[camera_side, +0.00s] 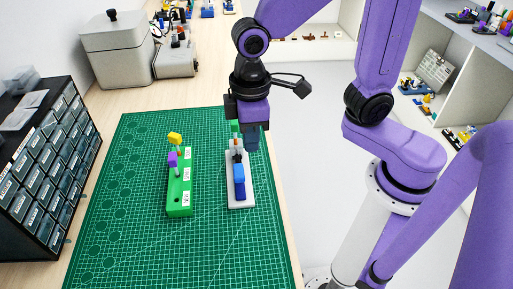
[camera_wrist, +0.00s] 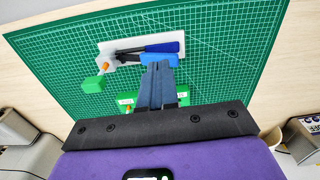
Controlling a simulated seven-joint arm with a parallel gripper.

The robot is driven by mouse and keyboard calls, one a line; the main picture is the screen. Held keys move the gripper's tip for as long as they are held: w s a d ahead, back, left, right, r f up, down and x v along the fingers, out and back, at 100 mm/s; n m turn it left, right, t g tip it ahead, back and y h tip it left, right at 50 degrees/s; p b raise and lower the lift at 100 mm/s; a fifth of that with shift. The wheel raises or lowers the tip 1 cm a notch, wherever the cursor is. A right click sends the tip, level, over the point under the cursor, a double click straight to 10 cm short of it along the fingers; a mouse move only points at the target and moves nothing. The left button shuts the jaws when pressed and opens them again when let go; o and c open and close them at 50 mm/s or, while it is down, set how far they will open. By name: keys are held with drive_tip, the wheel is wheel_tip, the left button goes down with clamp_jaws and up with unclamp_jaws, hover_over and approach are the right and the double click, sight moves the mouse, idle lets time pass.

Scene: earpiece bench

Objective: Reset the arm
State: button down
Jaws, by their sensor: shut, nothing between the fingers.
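My gripper (camera_side: 251,142) hangs above the back end of a white base (camera_side: 236,203), with its fingers pointing down. In the wrist view its grey-blue fingers (camera_wrist: 160,68) are together and hold nothing. The white base (camera_wrist: 105,47) lies on the mat and carries a blue-handled clamp-like part (camera_side: 239,178), which also shows in the wrist view (camera_wrist: 162,47). A green piece with an orange stem (camera_wrist: 93,84) is at the base's end; in the side view it is partly hidden behind my gripper.
A green stand (camera_side: 180,200) with a yellow piece (camera_side: 175,138) and a purple piece (camera_side: 172,159) is left of the white base. The green mat (camera_side: 130,215) is otherwise clear. A drawer cabinet (camera_side: 45,165) stands at the left, grey machines (camera_side: 118,50) at the back.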

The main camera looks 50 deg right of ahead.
drive_tip(key=s+d+n, duration=0.3)
drive_tip(key=s+d, duration=0.8)
drive_tip(key=d, duration=0.1)
drive_tip(key=shift+s+d, duration=0.25)
drive_tip(key=shift+s, duration=0.15)
